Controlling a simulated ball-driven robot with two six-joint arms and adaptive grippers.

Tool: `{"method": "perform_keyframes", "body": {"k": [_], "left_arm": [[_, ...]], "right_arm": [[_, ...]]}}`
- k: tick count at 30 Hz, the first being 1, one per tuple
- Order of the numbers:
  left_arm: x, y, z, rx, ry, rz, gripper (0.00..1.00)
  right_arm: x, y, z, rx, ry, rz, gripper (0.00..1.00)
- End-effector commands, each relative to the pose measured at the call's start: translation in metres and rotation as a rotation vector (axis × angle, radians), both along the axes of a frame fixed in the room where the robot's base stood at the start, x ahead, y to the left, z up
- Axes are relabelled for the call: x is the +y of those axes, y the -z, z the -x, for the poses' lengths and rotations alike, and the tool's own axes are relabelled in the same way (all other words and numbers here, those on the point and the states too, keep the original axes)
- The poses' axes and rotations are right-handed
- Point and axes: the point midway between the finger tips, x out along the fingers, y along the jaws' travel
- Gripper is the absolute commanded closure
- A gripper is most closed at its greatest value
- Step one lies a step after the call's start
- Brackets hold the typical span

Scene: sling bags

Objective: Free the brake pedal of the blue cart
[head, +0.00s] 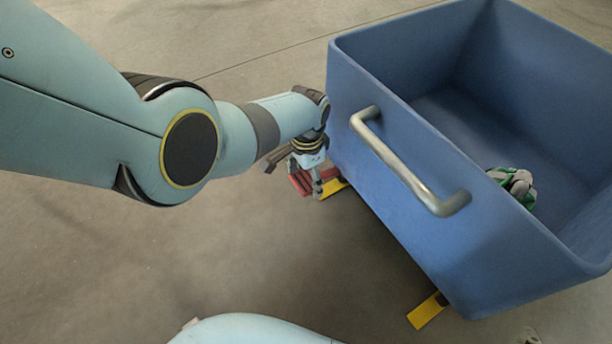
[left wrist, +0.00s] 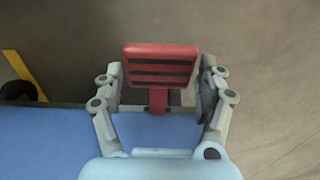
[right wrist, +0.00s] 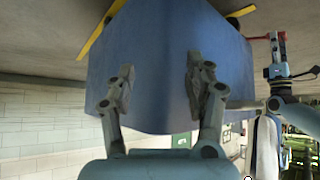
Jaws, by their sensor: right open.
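The blue cart (head: 440,215) stands at the right in the head view, with a metal handle (head: 405,170) on its near side. The red brake pedal (head: 300,182) with dark stripes sits low by the cart's left corner. In the left wrist view the pedal (left wrist: 160,66) lies between the fingers of my left gripper (left wrist: 162,75), which is open around it. Any contact is unclear. My left gripper (head: 312,178) partly hides the pedal in the head view. My right gripper (right wrist: 160,75) is open and empty in front of a blue cart wall (right wrist: 160,105).
A green and grey bundle (head: 515,185) lies inside the cart. Yellow pieces (head: 428,310) stick out under the cart's bottom edge. The grey floor (head: 230,265) left of the cart is clear. A pale block wall (right wrist: 45,125) shows in the right wrist view.

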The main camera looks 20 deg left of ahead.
Motion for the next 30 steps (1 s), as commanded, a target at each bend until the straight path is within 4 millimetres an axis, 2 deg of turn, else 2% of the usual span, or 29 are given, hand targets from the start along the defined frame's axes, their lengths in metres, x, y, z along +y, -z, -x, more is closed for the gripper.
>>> {"method": "perform_keyframes", "body": {"k": [1, 3, 12, 17, 23, 30], "left_arm": [[0.0, 0.0, 0.001, 0.001, 0.0, -0.001, 0.18], [0.001, 0.001, 0.001, 0.003, 0.001, -0.001, 0.1], [0.001, 0.001, 0.002, 0.005, 0.001, -0.002, 0.1], [0.001, -0.008, 0.001, 0.003, 0.001, -0.002, 0.1], [0.001, -0.037, 0.001, 0.001, 0.001, -0.002, 0.1], [0.0, -0.085, 0.001, 0.0, 0.001, 0.0, 0.1]], "right_arm": [[0.0, 0.0, 0.0, 0.0, 0.0, 0.0, 0.47], [0.0, 0.0, 0.0, -0.001, 0.0, 0.0, 0.47], [0.0, 0.001, 0.001, 0.001, 0.0, 0.0, 0.47], [0.0, 0.001, 0.001, 0.001, 0.0, 0.0, 0.47], [0.0, 0.0, 0.0, 0.0, 0.0, 0.0, 0.47], [0.0, 0.0, 0.0, 0.0, 0.0, 0.0, 0.47]]}}
